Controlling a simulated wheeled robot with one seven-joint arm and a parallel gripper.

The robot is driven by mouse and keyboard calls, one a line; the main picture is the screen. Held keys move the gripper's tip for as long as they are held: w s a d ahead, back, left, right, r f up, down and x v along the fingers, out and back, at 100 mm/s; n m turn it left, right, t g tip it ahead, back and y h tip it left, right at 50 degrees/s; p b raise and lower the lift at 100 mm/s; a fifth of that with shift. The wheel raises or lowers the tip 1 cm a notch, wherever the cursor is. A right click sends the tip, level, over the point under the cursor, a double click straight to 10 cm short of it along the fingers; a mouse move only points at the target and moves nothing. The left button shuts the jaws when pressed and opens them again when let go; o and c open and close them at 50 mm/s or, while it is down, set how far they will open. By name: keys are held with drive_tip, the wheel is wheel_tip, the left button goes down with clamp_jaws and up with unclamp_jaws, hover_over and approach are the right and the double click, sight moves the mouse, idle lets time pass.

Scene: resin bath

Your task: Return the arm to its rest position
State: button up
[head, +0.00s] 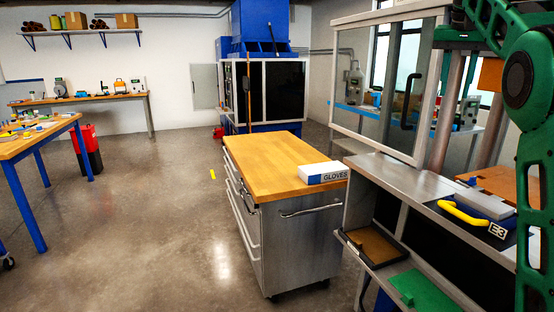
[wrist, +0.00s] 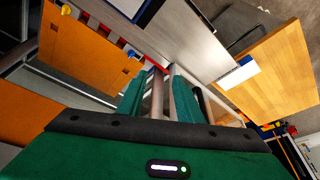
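My green arm (head: 532,85) with a dark round joint fills the right edge of the head view, raised beside the metal workstation. My gripper is outside the head view. In the wrist view my gripper (wrist: 158,78) shows two green fingers standing apart. A grey column shows in the gap between them, and I see nothing held. The yellow-handled item (head: 462,213) lies on the workstation counter beside a dark plate marked E3 (head: 497,230), left of my arm.
A metal workstation (head: 400,177) with a framed glass screen (head: 384,80) stands close to my arm. A wood-topped drawer cart (head: 262,160) carries a gloves box (head: 320,173). Orange panels (wrist: 85,55) lie near the gripper in the wrist view. Open floor (head: 150,235) is at left.

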drive_tip(key=s+d+f, duration=0.3)
drive_tip(key=s+f, duration=0.3)
drive_tip(key=s, duration=0.2)
drive_tip(key=s+a+f+g, duration=0.1)
drive_tip(key=s+a+f, duration=0.2)
drive_tip(key=s+f, duration=0.7)
drive_tip(key=s+a+f+g+y, duration=0.1)
drive_tip(key=s+a+f, duration=0.2)
drive_tip(key=s+f, duration=0.7)
drive_tip(key=s+a+f+n+g+y, duration=0.1)
drive_tip(key=s+a+f, duration=0.1)
drive_tip(key=s+f, duration=0.9)
drive_tip(key=s, duration=0.4)
drive_tip(key=shift+a, duration=0.4)
drive_tip(key=shift+r, duration=0.1)
drive_tip(key=shift+w+f, duration=0.25)
drive_tip(key=shift+w, duration=0.35)
